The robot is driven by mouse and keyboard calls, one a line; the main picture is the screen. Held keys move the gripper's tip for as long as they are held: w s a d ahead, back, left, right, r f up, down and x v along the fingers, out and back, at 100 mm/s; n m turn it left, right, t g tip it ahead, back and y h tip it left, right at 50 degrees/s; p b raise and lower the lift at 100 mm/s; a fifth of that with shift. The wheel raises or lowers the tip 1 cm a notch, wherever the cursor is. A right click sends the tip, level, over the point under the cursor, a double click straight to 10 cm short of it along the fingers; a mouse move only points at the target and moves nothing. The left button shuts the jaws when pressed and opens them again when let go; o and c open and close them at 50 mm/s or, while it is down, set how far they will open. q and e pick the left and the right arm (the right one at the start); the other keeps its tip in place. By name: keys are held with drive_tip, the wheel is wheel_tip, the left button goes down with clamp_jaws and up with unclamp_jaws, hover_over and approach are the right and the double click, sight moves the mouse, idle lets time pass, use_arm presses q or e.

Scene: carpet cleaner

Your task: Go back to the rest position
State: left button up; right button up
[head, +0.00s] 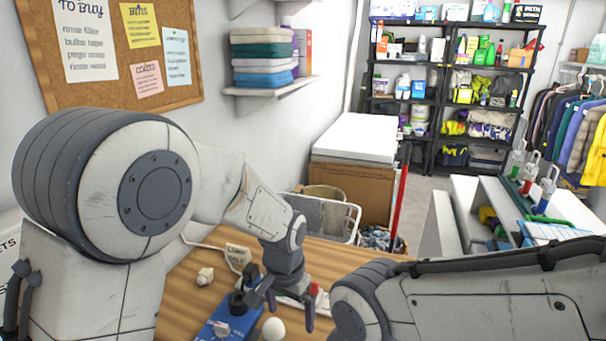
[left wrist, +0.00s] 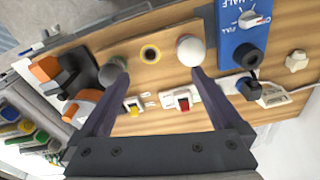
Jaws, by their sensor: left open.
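My left gripper (head: 290,306) hangs over the wooden workbench (head: 185,310), pointing down. In the left wrist view its two dark fingers (left wrist: 158,76) are spread wide with nothing between them. Below and beyond the fingertips lie a board (left wrist: 150,40) with a white ball knob (left wrist: 191,50), a dark grey knob and a yellow-ringed hole. A red rocker switch (left wrist: 183,103) and a yellow one (left wrist: 133,107) show between the fingers. My right arm crosses the lower right of the head view; its gripper is out of the picture.
A blue box (left wrist: 242,28) with a white dial and black knob stands close to the gripper. A cream knob (head: 205,275) and a cord with a label (head: 237,253) lie nearby. Orange-and-black clamps (left wrist: 50,72) are at the wrist view's left. A wire basket (head: 325,215) stands behind.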

use_arm(q)
drive_tip(key=s+a+n+t, duration=0.1)
drive_tip(key=s+a+n, duration=0.25)
drive_tip(key=a, duration=0.45)
drive_tip(key=s+a+n+t, duration=0.1)
drive_tip(key=s+a+n, duration=0.25)
drive_tip(key=a, duration=0.55)
drive_tip(key=s+d+r+m+g, duration=0.1)
drive_tip(key=s+d+r+m, duration=0.2)
drive_tip(key=s+d, duration=0.4)
drive_tip(key=s+d+r+m+g, duration=0.1)
drive_tip(key=s+d+r+m, duration=0.2)
drive_tip(key=s+d+m, duration=0.2)
drive_tip(key=shift+s+d+g+h, duration=0.3)
drive_tip(key=shift+s+d+g, duration=0.1)
drive_tip(key=shift+s+d, duration=0.8)
drive_tip(key=shift+a, duration=0.1)
